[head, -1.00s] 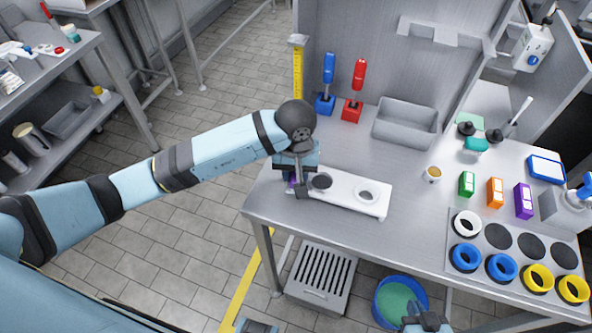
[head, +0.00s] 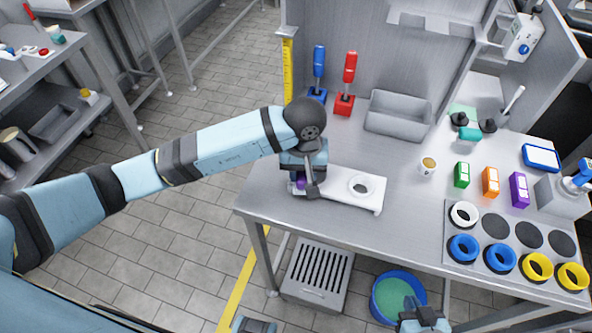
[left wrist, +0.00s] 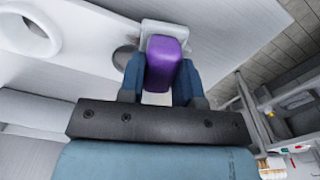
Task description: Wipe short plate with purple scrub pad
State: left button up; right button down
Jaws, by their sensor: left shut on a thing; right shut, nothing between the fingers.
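My left gripper (head: 308,184) is over the left part of a white board (head: 335,200) on the steel table. It is shut on the purple scrub pad (head: 300,183), which also shows between the blue fingers in the left wrist view (left wrist: 165,62). The board carries a raised white ring (head: 361,186) and a dark flat disc, partly visible beside the pad in the left wrist view (left wrist: 124,57). The gripper hides the disc in the head view. I cannot tell whether the pad touches the board. My right gripper (head: 424,318) is shut and empty at the bottom edge.
A grey bin (head: 398,115), red (head: 345,80) and blue (head: 318,72) handled tools stand behind. A cup (head: 427,166), coloured boxes (head: 490,182) and a tray of rings (head: 500,250) are to the right. A blue bucket (head: 398,296) stands below. The table between board and cup is clear.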

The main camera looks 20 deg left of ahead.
pick_arm(q)
jog(key=shift+d+f+b, duration=0.25)
jog(key=shift+d+b, duration=0.45)
jog(key=shift+d, duration=0.45)
jog(key=shift+s+d+r+b, duration=0.1)
jog(key=shift+d+b, duration=0.9)
jog(key=shift+d, duration=1.1)
jog(key=shift+b, duration=0.55)
jog(key=shift+a, duration=0.5)
jog(key=shift+a+b, duration=0.75)
jog(key=shift+a, duration=0.45)
jog(key=shift+a+f+b, duration=0.25)
jog(key=shift+a+b, duration=0.25)
jog(key=shift+a, duration=0.1)
jog(key=shift+a+f+b, duration=0.2)
jog(key=shift+a+b, duration=0.95)
jog(key=shift+a, duration=0.65)
jog(key=shift+a+r+b, duration=0.1)
jog(key=shift+a+b, duration=0.3)
jog(key=shift+a, duration=0.5)
